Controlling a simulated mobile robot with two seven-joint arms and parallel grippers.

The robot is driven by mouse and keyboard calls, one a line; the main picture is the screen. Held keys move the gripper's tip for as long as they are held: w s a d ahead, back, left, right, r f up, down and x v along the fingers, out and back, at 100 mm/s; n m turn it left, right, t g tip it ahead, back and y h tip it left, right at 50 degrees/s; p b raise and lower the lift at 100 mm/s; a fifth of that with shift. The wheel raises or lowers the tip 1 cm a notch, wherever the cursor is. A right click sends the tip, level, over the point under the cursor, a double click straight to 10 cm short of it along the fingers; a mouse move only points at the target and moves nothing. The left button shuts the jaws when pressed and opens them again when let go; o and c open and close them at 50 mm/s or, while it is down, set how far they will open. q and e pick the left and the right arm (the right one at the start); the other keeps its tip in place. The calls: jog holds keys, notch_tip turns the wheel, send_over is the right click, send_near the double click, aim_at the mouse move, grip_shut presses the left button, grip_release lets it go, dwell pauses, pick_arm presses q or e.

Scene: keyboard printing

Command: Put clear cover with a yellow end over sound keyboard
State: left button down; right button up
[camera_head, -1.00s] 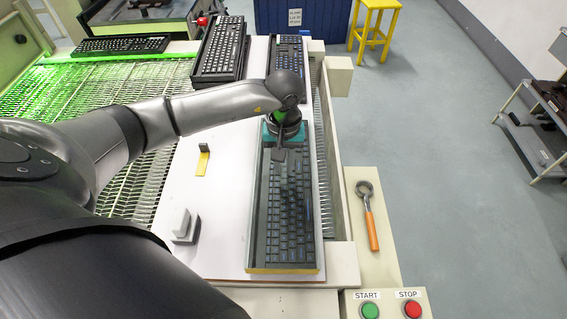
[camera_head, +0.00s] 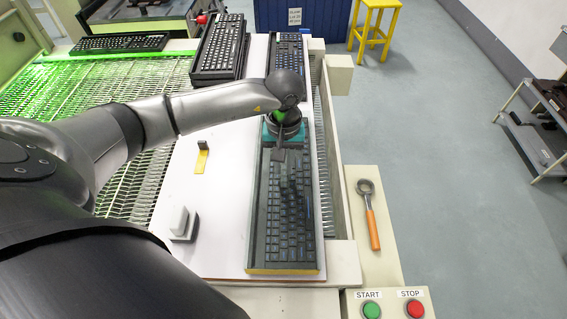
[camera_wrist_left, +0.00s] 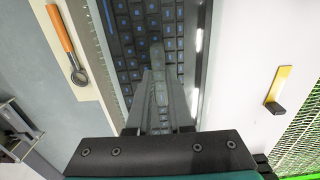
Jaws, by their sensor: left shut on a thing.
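The sound keyboard (camera_head: 292,215) lies lengthwise on the white board, dark with rows of keys; part of it also shows in the left wrist view (camera_wrist_left: 128,50). The clear cover shows as a see-through frame around the keys, with its yellow end (camera_head: 283,271) at the keyboard's front edge. I cannot tell whether the cover is fully seated. My left gripper (camera_head: 280,152) is over the keyboard's far half, pointing down, its fingers close together. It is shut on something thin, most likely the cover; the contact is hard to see. My right gripper is not in view.
A grey-and-white block (camera_head: 182,224) and a yellow-and-black bracket (camera_head: 200,162) sit left on the white board (camera_head: 225,215). More keyboards (camera_head: 220,47) lie at the back. An orange-handled tool (camera_head: 371,220) and START and STOP buttons (camera_head: 413,308) are at right.

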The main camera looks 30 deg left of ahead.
pick_arm(q)
jog(key=shift+f+b, duration=0.25)
jog(key=shift+b, duration=0.2)
dwell(0.3)
jog(key=c, duration=0.7)
grip_release()
jog(key=shift+c, duration=0.2)
jog(key=shift+r, duration=0.1)
jog(key=shift+r+p, duration=2.2)
jog(key=shift+r, duration=1.25)
jog(key=shift+f, duration=0.1)
